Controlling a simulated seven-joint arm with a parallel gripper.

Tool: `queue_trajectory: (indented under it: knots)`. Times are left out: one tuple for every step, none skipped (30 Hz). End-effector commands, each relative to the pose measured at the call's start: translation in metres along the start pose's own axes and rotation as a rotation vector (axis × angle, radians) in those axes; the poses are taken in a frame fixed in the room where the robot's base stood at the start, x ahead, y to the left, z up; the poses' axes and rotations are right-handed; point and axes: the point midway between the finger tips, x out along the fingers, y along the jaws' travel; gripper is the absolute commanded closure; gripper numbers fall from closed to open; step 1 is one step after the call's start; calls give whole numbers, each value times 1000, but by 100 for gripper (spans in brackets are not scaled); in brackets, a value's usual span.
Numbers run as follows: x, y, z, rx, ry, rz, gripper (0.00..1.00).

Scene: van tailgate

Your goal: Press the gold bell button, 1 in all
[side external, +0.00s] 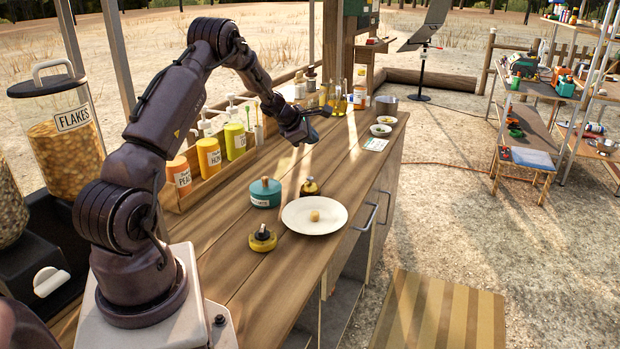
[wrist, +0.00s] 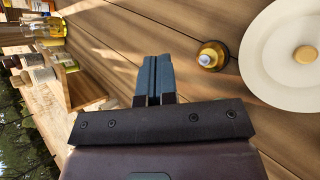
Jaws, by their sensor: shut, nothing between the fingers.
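Two small gold, round-bodied things with knobs stand on the wooden counter (side external: 215,285). One gold thing with a dark top (side external: 310,188) stands behind the white plate; the other, a wider gold one with a black knob (side external: 262,240), stands at the plate's near left. I cannot tell for sure which is the bell. My gripper (side external: 306,138) hangs above the counter, beyond both and touching neither. In the wrist view my shut, empty fingers (wrist: 154,78) point toward the counter, with a gold thing with a pale top (wrist: 212,55) to their right.
The white plate (side external: 300,226) holds a small round tan item (side external: 315,216). A teal lidded pot (side external: 265,193) stands left of it. A wooden rack of jars (side external: 203,180) lines the back edge. Bottles (side external: 340,100) and small bowls (side external: 381,130) stand at the far end.

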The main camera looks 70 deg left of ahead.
Motion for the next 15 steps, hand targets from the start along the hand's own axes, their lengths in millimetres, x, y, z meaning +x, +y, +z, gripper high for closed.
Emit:
queue_trajectory:
  knots:
    - [1, -1, -1, 0, 0, -1, 100]
    - [2, -2, -2, 0, 0, -2, 100]
    - [4, -3, -3, -1, 0, -2, 100]
    - [5, -4, -4, -1, 0, -3, 100]
    - [7, -6, -5, 0, -1, -3, 100]
    - [10, -8, -7, -1, -1, -3, 100]
    - [13, -10, -9, 0, -1, -4, 100]
    - [16, -12, -12, -2, 0, -3, 100]
    - [19, -15, -15, -2, 1, -3, 100]
    - [22, -17, -17, -3, 1, -3, 100]
    - [26, -20, -19, -2, 1, -4, 100]
    - [30, -22, -22, -2, 0, -4, 100]
    - [33, -25, -24, -1, 0, -4, 100]
    - [36, -27, -27, -2, 0, -4, 100]
    - [40, -30, -29, -1, 0, -4, 100]
